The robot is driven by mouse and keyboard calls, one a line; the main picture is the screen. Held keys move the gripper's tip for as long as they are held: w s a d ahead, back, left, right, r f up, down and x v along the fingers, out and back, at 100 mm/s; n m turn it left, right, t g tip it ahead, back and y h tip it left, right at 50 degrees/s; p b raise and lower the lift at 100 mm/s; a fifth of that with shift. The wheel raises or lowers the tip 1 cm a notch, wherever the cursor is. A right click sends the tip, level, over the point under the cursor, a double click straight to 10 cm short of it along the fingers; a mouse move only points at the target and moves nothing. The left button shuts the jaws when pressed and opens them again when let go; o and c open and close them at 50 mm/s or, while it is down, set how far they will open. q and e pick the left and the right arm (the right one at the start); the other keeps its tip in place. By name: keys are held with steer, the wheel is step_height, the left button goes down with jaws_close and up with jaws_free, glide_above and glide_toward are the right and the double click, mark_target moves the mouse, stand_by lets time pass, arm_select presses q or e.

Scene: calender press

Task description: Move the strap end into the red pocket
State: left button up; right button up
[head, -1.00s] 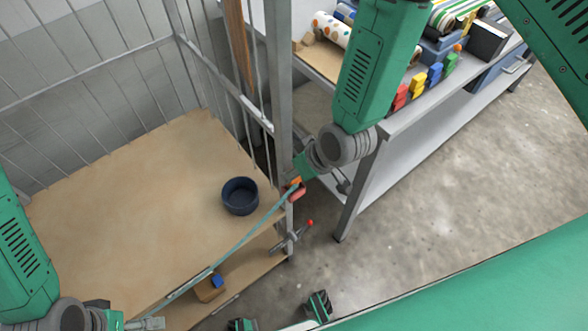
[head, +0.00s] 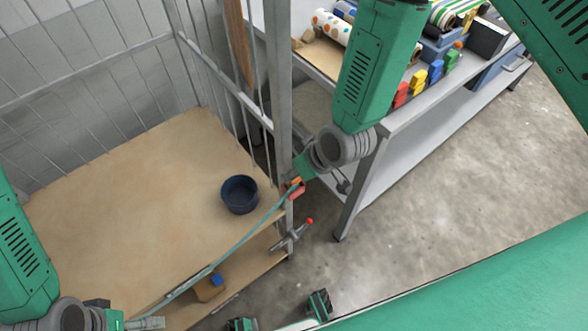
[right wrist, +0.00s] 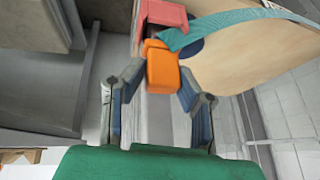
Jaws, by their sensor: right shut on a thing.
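The teal strap (head: 243,239) runs from the lower left, over the wooden board's front edge, up to my right gripper. Its orange end (right wrist: 162,70) sits between the fingers of my right gripper (right wrist: 160,98), which is shut on it. The red pocket (right wrist: 165,14) is just beyond the orange end in the right wrist view; whether the end is inside it I cannot tell. In the head view the red pocket (head: 297,192) is by the grey post, close below the orange end. My left gripper (head: 150,323) is at the bottom left; its fingertips are too small to read.
A dark blue bowl (head: 240,195) stands on the wooden board (head: 130,200). A grey post (head: 283,90) and wire bars stand behind. A red-tipped lever (head: 309,221) sticks out below the pocket. A bench (head: 400,118) with coloured items stands at the right.

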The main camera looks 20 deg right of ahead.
steer(key=shift+f+b, duration=0.3)
steer(key=shift+f, duration=0.25)
steer(key=o, duration=1)
steer(key=shift+o, duration=0.2)
steer(key=shift+r, duration=0.1)
steer(key=v, duration=1.1)
steer(key=shift+s+d+r, duration=0.15)
steer(key=shift+s+r, duration=0.05)
steer(key=shift+r, duration=0.15)
